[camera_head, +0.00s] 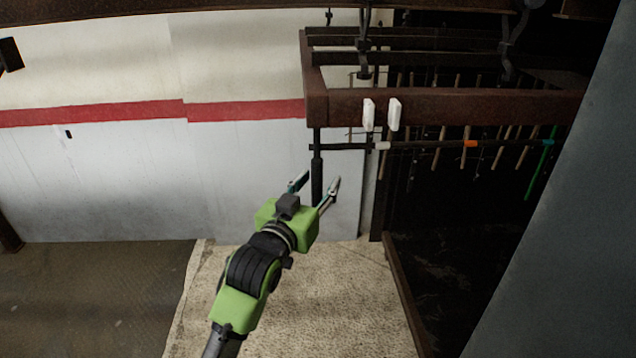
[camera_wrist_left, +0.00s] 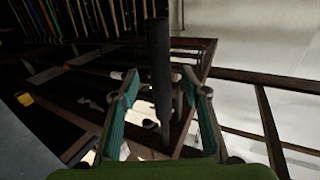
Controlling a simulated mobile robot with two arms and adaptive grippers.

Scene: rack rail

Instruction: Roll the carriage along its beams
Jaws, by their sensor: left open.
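A brown beam frame (camera_head: 450,106) hangs overhead at the upper right in the head view. A dark crossbar (camera_head: 345,147) runs below its front beam, with a dark vertical handle (camera_head: 317,172) hanging at its left end. I take the crossbar and handle as part of the carriage; I cannot tell its full outline. My left gripper (camera_head: 318,183) is open, with a finger on either side of the handle's lower part. In the left wrist view, the handle (camera_wrist_left: 160,65) stands between the open fingers of the left gripper (camera_wrist_left: 159,82); contact cannot be told. My right gripper is not in view.
Two white tags (camera_head: 368,115) hang on the front beam. The crossbar carries an orange collar (camera_head: 470,144) and a green end piece. Several thin rods hang behind. A white wall with a red stripe (camera_head: 90,114) is at the left; a grey panel (camera_head: 560,240) stands right.

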